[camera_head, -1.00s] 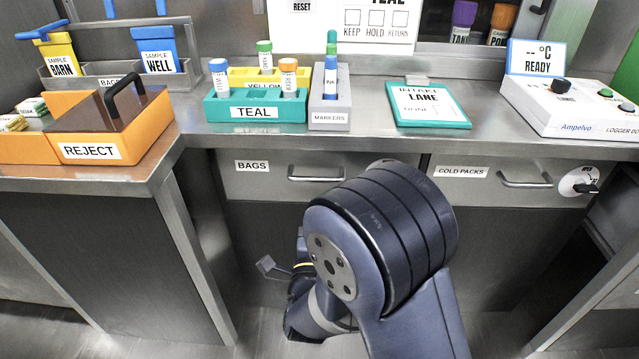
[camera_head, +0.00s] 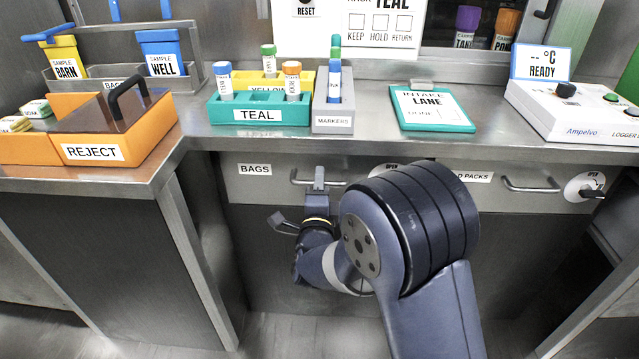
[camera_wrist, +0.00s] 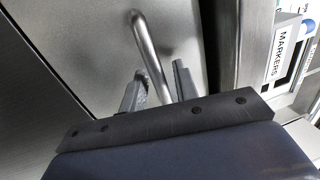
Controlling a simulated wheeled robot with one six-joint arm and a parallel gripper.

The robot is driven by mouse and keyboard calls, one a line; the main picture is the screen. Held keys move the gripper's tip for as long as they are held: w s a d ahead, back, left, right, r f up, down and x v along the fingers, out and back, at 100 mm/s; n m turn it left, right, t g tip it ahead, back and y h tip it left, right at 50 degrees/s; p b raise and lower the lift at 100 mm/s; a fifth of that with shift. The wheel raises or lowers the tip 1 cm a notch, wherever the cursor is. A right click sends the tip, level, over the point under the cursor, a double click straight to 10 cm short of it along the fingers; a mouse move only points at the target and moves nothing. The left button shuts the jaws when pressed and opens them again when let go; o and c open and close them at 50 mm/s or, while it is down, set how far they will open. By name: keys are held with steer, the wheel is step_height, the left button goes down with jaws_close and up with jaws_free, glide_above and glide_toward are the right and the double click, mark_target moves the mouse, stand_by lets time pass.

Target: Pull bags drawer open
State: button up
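The bags drawer (camera_head: 240,187) is a grey metal front with a "BAGS" label, flush under the counter in the head view. Its bar handle (camera_head: 303,181) is at the right part of the front. My gripper (camera_head: 319,176) is at this handle, partly hidden by my own arm. In the wrist view the handle (camera_wrist: 146,40) runs down between the two fingers of my gripper (camera_wrist: 158,80). The fingers stand apart on either side of the bar, with visible gaps, so the gripper looks open around it.
The cold packs drawer (camera_head: 525,199) with its handle and a round knob is to the right, partly behind my arm. On the counter above are a teal rack (camera_head: 225,114), a markers holder (camera_head: 331,108) and an orange reject bin (camera_head: 160,133). A counter leg (camera_head: 198,255) stands to the left.

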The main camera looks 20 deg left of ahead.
jaws_close()
steer(key=shift+s, duration=0.15)
stand_by(0.4)
